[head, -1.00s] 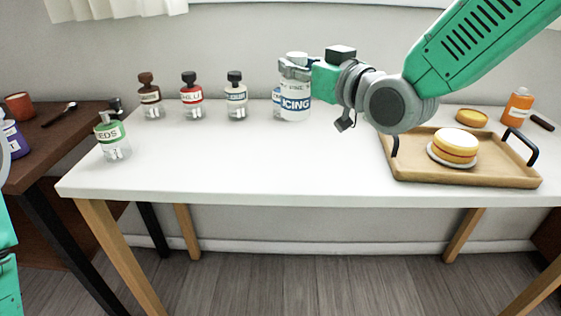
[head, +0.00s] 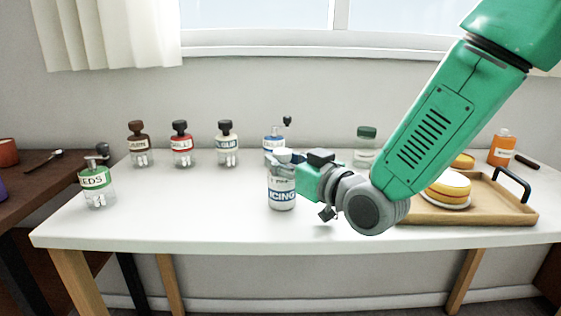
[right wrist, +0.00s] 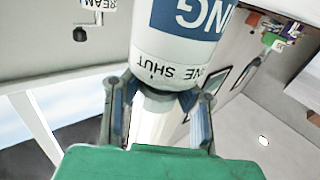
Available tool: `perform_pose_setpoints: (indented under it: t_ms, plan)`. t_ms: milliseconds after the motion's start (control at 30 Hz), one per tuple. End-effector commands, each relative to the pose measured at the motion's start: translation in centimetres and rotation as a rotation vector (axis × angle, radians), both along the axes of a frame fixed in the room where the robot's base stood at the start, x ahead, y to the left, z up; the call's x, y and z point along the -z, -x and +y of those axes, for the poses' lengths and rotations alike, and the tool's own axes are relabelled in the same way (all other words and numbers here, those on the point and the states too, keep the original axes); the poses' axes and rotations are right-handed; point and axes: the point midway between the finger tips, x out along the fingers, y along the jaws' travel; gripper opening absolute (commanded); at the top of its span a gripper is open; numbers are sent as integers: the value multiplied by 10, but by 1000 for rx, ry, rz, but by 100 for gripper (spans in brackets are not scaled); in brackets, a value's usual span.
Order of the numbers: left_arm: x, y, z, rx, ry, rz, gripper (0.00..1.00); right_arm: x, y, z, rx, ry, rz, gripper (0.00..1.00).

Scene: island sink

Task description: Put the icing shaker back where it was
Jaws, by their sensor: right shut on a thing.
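The icing shaker (head: 282,188) is a white cylinder with a blue ICING label, upright over the middle of the white table. My right gripper (head: 281,162) comes in from the right and is shut on its top. In the right wrist view the shaker (right wrist: 182,38) fills the upper middle, its lettering upside down, with the gripper's fingers (right wrist: 160,112) on either side of its narrow end. I cannot tell whether its base touches the table. A blue-labelled bottle (head: 274,139) stands behind it, partly hidden. My left gripper is not in view.
Brown (head: 139,146), red (head: 181,145) and dark-capped (head: 227,144) bottles line the back. A green-labelled seeds bottle (head: 96,180) stands front left. A green-capped jar (head: 366,146) stands behind my arm. A wooden tray (head: 500,214) with a cake is at right. The table's front middle is clear.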

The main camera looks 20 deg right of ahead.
Motion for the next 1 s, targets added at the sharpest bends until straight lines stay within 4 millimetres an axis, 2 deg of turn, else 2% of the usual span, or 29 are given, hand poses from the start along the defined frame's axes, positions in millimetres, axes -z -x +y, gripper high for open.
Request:
perform_pose_setpoints:
  t_ms: [33,67,100,133,467,567,667,967,1000]
  plan:
    - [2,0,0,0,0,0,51,3,0,-1,1,-1,0,0]
    - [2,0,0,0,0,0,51,3,0,-1,1,-1,0,27]
    - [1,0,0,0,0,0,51,3,0,-2,1,-1,0,41]
    - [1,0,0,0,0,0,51,3,0,-2,1,-2,1,45]
    - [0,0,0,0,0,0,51,1,-1,-1,2,1,3,45]
    - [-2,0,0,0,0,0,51,0,6,-4,2,1,4,45]
    - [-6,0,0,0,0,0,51,-1,21,-11,2,0,3,45]
    - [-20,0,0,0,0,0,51,-2,87,-39,3,-3,6,45]
    - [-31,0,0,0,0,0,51,-5,84,-38,1,1,6,45]
